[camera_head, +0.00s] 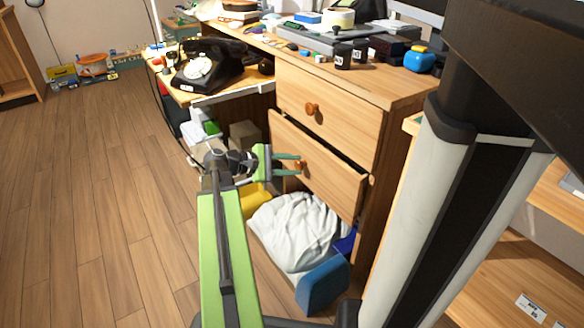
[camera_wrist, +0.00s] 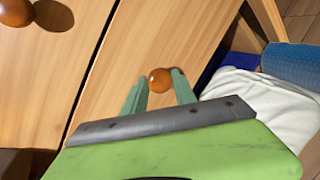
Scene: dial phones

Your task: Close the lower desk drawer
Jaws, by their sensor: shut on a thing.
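The lower desk drawer (camera_head: 330,178) has a plain wooden front and stands out from the desk, with a dark gap along its top edge. Its front also fills the middle of the wrist view (camera_wrist: 120,75). My gripper (camera_head: 299,164) is at this drawer, with its two green fingers on either side of the round orange-brown knob (camera_wrist: 160,79) and shut on it. The upper drawer (camera_head: 325,108) looks flush with the desk and has a similar knob (camera_head: 311,108).
Below the drawer, a white cloth (camera_head: 295,228) and a blue padded item (camera_head: 322,284) fill the space. A black dial phone (camera_head: 208,65) sits on a side surface at left. Small items crowd the desktop. The wooden floor (camera_head: 90,210) at left is clear.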

